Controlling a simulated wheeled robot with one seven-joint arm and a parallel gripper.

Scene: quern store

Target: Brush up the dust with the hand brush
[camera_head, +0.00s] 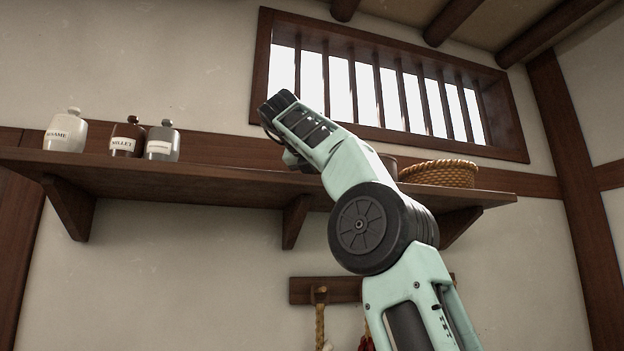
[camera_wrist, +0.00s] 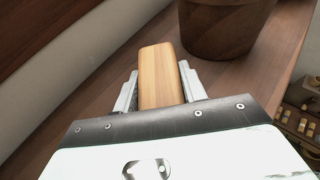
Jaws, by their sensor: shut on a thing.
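In the wrist view my gripper (camera_wrist: 159,84) is shut on a pale wooden piece (camera_wrist: 161,62), its two metal fingers pressed on either side. It looks like the wooden body or handle of the hand brush; no bristles show. It is over the brown shelf board, just left of a dark round wooden vessel (camera_wrist: 222,28). Whether it touches the board I cannot tell. In the head view my arm reaches up to the shelf (camera_head: 230,180) and its jaws are hidden. No dust can be made out in either view.
Jars labelled sesame (camera_head: 65,133) and millet (camera_head: 127,138), and a grey jar (camera_head: 162,142), stand at the shelf's left. A wicker basket (camera_head: 438,174) stands at its right, beside the partly hidden vessel. A barred window (camera_head: 390,90) is above; a peg rail (camera_head: 325,290) is below.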

